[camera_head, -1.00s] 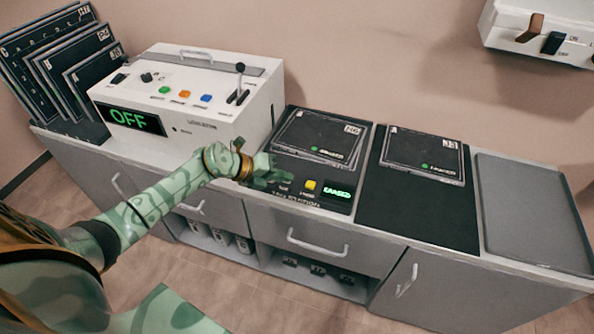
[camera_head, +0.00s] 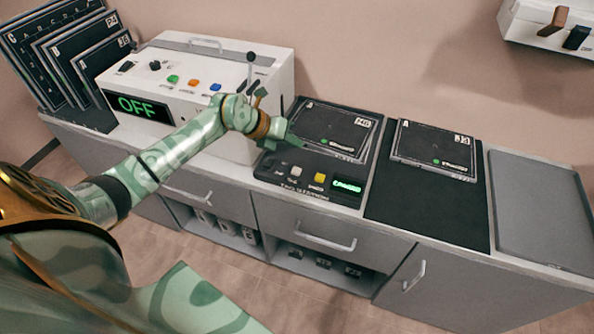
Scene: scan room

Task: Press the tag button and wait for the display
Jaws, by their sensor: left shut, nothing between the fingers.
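The tag station (camera_head: 268,176) is a black unit on the counter. It has a white button (camera_head: 295,170), a yellow button (camera_head: 319,177) and a small display (camera_head: 346,186) lit with green text too small to read surely. The button labels are too small to tell which is the tag button. A dark cassette (camera_head: 320,133) with a white corner label and a green dot lies on the station's back part. My left gripper (camera_head: 296,141) is shut and empty, in front of the cassette's left edge in the picture and above the buttons, apart from them. My right gripper is out of view.
A white console (camera_head: 270,85) with an "OFF" display (camera_head: 138,107) and a lever stands left. Another cassette (camera_head: 433,150) lies on a black mat (camera_head: 420,212). An empty grey tray (camera_head: 540,210) is at right. A switch box (camera_head: 520,20) hangs on the wall.

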